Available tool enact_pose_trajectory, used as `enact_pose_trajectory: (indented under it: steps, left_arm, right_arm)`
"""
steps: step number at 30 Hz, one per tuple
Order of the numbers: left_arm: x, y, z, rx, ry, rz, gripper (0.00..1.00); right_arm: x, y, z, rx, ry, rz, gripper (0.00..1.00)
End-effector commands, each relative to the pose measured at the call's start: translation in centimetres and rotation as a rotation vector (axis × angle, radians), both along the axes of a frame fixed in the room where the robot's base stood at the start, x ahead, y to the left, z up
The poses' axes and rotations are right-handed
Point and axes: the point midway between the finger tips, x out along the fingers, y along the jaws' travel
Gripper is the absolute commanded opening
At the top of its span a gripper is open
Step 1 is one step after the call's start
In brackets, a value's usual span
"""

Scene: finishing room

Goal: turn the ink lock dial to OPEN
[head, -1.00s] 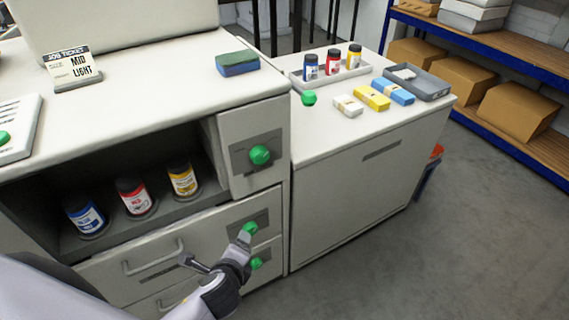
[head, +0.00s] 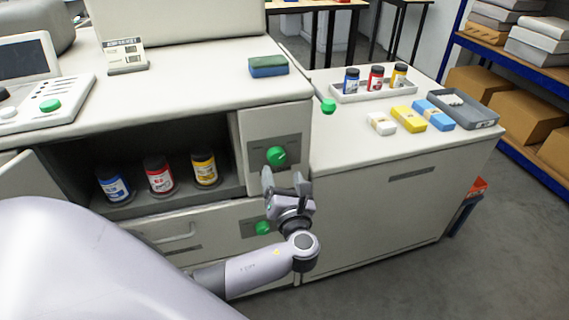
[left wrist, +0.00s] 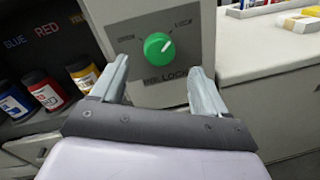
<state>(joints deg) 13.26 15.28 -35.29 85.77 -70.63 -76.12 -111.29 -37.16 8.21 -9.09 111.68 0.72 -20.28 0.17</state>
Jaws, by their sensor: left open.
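The ink lock dial is a round green knob (head: 276,156) on a grey plate at the front of the cabinet, right of the open ink bay. In the left wrist view the dial (left wrist: 158,46) has a pale pointer mark turned to the upper right, toward the label that seems to read LOCK; the label on the upper left is too blurred to read surely. My left gripper (head: 286,180) is open, just below and in front of the dial. In the left wrist view its fingers (left wrist: 158,82) stand either side of the dial's lower part, apart from it. My right gripper is not in view.
Blue, red and yellow ink bottles (head: 160,176) stand in the open bay. A lower green knob (head: 263,228) is on the drawer front. A side cabinet (head: 400,210) stands right, carrying a bottle tray (head: 375,92) and a grey tray (head: 478,118).

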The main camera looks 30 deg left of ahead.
Motion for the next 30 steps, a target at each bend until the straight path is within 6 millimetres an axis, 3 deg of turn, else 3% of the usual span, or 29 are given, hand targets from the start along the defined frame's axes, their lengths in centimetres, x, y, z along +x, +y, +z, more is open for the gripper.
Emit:
enact_pose_trajectory:
  steps: [10,22,23,27,28,30]
  left_arm:
    - [3.7,3.6,0.0,-0.003,0.0,0.001,0.74]
    - [4.5,4.4,-0.1,-0.005,0.0,-0.001,0.74]
    - [4.5,4.4,-0.1,-0.005,0.0,-0.001,0.71]
    - [4.5,4.4,-0.1,-0.006,0.0,0.0,0.26]
    - [4.5,4.4,-0.1,-0.006,0.0,0.0,0.18]
    - [4.5,4.4,-0.1,-0.006,0.0,0.0,0.18]
  right_arm:
    - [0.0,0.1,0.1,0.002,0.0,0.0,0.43]
    - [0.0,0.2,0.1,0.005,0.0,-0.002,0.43]
    - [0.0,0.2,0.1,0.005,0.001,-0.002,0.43]
    - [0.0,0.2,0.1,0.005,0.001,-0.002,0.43]
    - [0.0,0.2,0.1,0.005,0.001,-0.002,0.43]
    - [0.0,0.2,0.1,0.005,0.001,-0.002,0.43]
